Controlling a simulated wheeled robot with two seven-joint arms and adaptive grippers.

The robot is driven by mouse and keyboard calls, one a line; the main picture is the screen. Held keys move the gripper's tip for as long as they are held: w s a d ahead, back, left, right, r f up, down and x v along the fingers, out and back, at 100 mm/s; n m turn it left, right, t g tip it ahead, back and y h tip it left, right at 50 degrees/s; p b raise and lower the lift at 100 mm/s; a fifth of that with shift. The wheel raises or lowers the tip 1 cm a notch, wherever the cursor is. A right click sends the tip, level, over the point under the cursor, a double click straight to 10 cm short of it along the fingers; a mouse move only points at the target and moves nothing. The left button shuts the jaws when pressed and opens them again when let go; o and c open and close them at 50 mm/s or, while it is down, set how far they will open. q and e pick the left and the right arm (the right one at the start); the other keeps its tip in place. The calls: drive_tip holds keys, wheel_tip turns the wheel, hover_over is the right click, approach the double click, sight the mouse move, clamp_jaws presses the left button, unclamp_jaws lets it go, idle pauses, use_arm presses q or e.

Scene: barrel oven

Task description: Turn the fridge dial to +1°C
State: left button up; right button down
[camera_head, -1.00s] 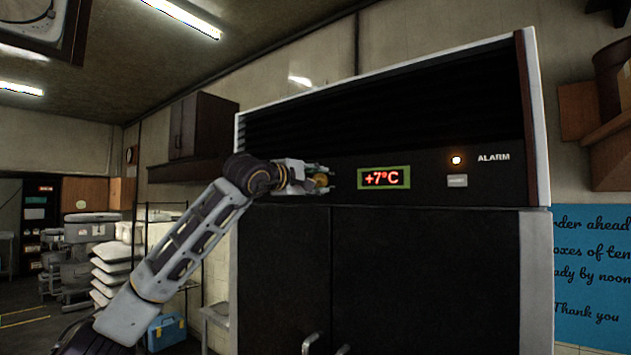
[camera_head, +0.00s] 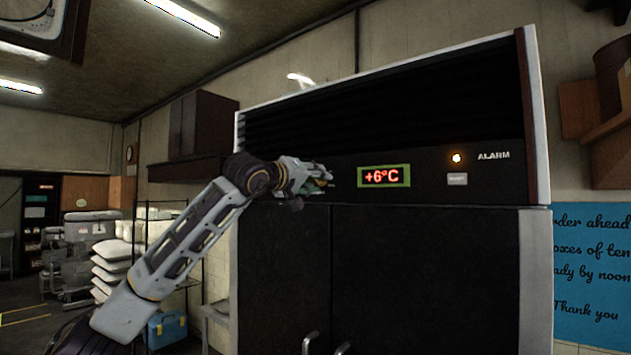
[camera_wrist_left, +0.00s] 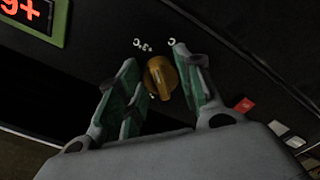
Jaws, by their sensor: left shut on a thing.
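The fridge dial (camera_wrist_left: 158,72) is a round brown-orange knob with a raised grip bar, on the dark panel. Small white markings sit around it, partly hidden. My left gripper (camera_head: 318,179) is at the panel, left of the display. In the head view the gripper mostly hides the dial. The display (camera_head: 384,176) reads +6°C in red inside a green frame. My right gripper is in neither view.
An orange lamp (camera_head: 456,158) is lit beside the word ALARM, with a pale button (camera_head: 457,179) below it. The fridge doors (camera_head: 430,275) below are closed. A small red tag (camera_wrist_left: 244,105) is on the panel near the right finger.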

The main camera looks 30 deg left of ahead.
use_arm(q)
drive_tip(key=m, duration=0.4)
drive_tip(key=shift+w+f+m, duration=0.1)
drive_tip(key=shift+f+m, duration=0.35)
drive_tip(key=shift+m, duration=2.05)
drive_tip(key=o, duration=1)
drive_tip(key=shift+a, duration=0.1)
drive_tip(key=shift+r, duration=0.2)
